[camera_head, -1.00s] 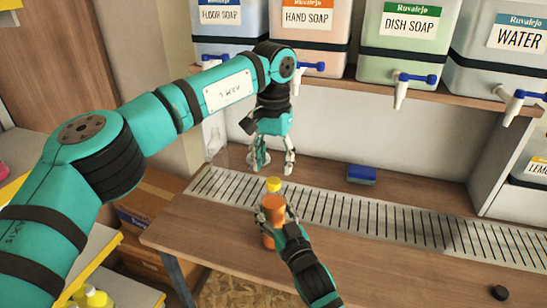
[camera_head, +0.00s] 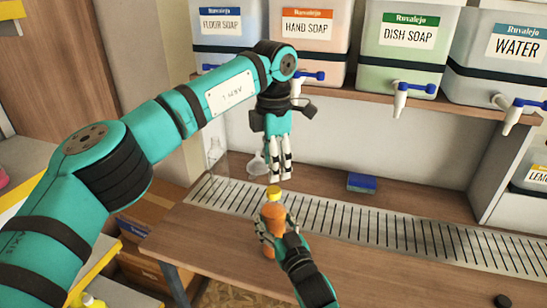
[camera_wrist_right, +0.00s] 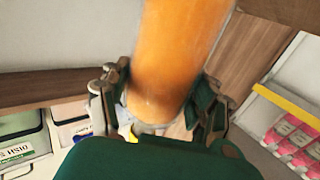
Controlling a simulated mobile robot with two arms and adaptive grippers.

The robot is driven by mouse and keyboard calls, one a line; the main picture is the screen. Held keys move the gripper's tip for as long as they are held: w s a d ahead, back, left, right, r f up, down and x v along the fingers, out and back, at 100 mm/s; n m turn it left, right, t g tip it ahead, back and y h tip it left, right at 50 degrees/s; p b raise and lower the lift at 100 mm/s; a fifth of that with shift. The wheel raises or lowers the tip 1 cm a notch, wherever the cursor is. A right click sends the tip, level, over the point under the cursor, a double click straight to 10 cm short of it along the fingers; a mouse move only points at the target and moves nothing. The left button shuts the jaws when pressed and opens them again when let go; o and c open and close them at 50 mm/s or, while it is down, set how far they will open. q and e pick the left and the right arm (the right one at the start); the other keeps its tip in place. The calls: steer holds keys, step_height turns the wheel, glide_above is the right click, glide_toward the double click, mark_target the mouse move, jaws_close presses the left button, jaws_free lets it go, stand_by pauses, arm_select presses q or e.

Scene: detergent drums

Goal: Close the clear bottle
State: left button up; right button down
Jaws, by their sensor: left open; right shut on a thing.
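A bottle with orange contents (camera_head: 271,228) stands upright in my right gripper (camera_head: 270,231), which is shut on its body. A small yellow cap (camera_head: 274,192) is at the bottle's top; I cannot tell if it is tightened. My left gripper (camera_head: 282,176) points down just above the cap, open and empty, its fingers appearing close together from this angle. In the right wrist view the orange bottle (camera_wrist_right: 175,60) fills the middle, between the right fingers. A transparent, empty-looking bottle (camera_head: 216,153) stands at the back left.
A slotted drain strip (camera_head: 350,224) crosses the wooden counter. A whitish funnel-like item (camera_head: 257,165) is behind the left gripper. A blue sponge (camera_head: 361,182) lies behind the strip. A black round item (camera_head: 502,299) lies front right. Dispensers with taps line the shelf (camera_head: 370,91) above.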

mark_target(273, 189)
arm_select(q)
steer(key=n, duration=0.7)
steer(key=shift+r+n, duration=0.25)
steer(key=shift+n, duration=0.05)
steer(key=n, duration=0.7)
steer(key=shift+r, duration=0.25)
steer(key=shift+f, duration=4.05)
